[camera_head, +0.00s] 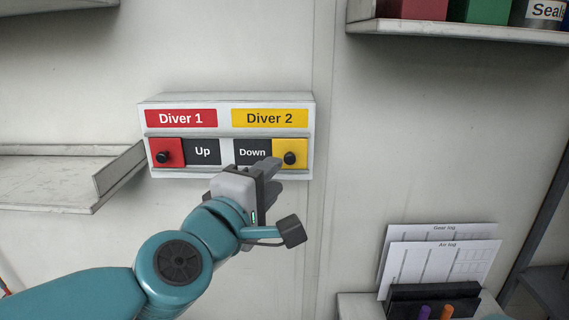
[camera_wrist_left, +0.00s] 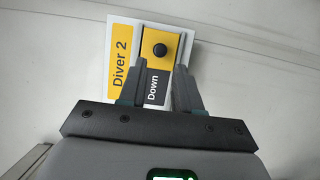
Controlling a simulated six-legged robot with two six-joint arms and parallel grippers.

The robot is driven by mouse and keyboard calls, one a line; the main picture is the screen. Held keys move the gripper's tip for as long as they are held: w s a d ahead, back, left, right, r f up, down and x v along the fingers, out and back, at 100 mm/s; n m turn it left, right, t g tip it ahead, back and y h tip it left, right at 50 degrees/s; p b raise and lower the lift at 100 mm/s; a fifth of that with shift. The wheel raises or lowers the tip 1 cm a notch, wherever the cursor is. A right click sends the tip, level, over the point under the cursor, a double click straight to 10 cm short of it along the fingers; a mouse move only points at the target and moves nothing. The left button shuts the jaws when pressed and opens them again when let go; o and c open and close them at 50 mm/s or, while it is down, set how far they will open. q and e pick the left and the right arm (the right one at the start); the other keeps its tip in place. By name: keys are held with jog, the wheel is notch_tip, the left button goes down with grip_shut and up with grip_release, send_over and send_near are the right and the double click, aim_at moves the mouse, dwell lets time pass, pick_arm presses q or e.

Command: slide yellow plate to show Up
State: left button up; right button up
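The yellow plate (camera_head: 302,148) with a black knob (camera_head: 290,158) sits at the right end of the Diver 2 slot on the wall panel (camera_head: 227,101). My left gripper (camera_head: 276,170) is in front of the panel's lower right part. In the wrist view its fingers (camera_wrist_left: 160,65) are apart, with nothing gripped; I cannot tell whether they touch the panel. My right gripper is not in view.
The red plate (camera_head: 166,153) stands left in the Diver 1 slot, with "Up" (camera_head: 203,151) beside it. A shelf (camera_head: 60,190) is at the left, another (camera_head: 460,30) at upper right. A holder with log sheets (camera_head: 440,265) and pens is at lower right.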

aim_at(289, 160)
pick_arm(q)
jog(key=x, duration=0.7)
jog(key=shift+p, duration=0.35)
jog(key=shift+a, duration=0.1)
grip_shut()
